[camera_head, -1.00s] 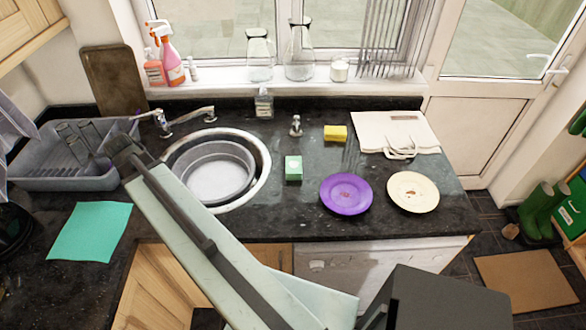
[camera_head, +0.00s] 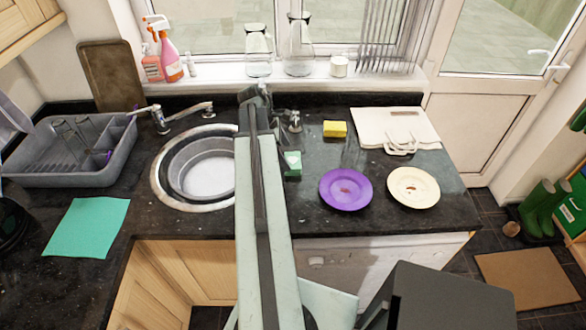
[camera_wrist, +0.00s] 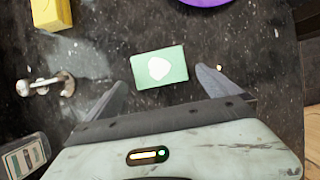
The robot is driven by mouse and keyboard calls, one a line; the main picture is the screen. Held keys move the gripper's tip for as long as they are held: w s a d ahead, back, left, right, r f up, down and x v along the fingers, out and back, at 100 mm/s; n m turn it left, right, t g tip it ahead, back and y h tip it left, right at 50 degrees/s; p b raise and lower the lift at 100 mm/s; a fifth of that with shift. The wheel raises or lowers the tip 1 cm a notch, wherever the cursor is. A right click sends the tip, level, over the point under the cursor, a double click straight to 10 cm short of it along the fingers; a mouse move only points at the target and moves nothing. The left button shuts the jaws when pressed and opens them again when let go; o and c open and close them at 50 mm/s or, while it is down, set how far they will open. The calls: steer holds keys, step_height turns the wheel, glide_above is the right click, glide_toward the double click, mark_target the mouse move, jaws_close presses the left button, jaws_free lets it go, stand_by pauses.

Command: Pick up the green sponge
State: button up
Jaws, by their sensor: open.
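The green sponge (camera_head: 293,168), a small green block with a white mark on its face, lies on the dark counter right of the sink, partly hidden by my arm. In the wrist view the green sponge (camera_wrist: 160,68) is just beyond the fingertips and roughly centred between them. My gripper (camera_wrist: 163,80) is open, with its fingers apart and nothing held. In the head view my gripper (camera_head: 253,92) is at the far end of the raised arm, up and left of the sponge.
A yellow sponge (camera_head: 335,129), a purple plate (camera_head: 346,190) and a cream plate (camera_head: 413,188) lie to the right. A metal tap fitting (camera_wrist: 45,84) stands left in the wrist view. The sink (camera_head: 160,185) is left of my arm.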

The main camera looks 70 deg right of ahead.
mark_target(293, 160)
steer(key=b+x, duration=0.2)
steer(key=s+b+x, duration=0.1)
steer(key=b+x, duration=0.1)
steer(key=x, duration=0.1)
steer(key=shift+d, duration=0.15)
steer(key=shift+r, duration=0.25)
steer(key=c, duration=1.4)
step_height(293, 160, up, 10)
steer(key=p, duration=1)
steer(key=shift+c, duration=0.2)
